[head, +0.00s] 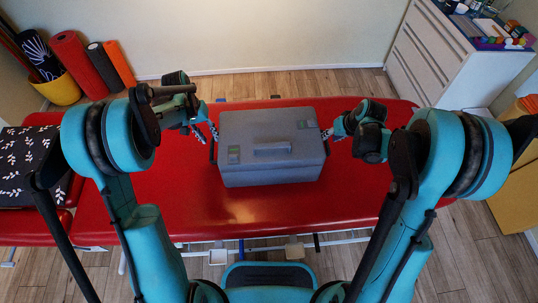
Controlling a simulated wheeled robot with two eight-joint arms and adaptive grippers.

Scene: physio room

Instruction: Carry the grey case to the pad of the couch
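The grey case (270,165) is upright, with its lid shut and a handle on top, over the middle of the red couch pad (130,205). It looks to rest on the pad, though its underside is hidden. Dark side handles show at its left and right. My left gripper (208,132) is at the case's left side, by the upper end of that handle, its fingers looking spread apart. My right gripper (327,134) is at the right side by the other handle; its fingers are too small to read. Whether either touches a handle is unclear.
A dark leaf-patterned cushion (25,150) lies at the couch's left end. Rolled mats (75,60) and a yellow bucket (60,92) stand by the wall. A white drawer cabinet (430,55) with small items stands at the back right. The pad is bare in front of the case.

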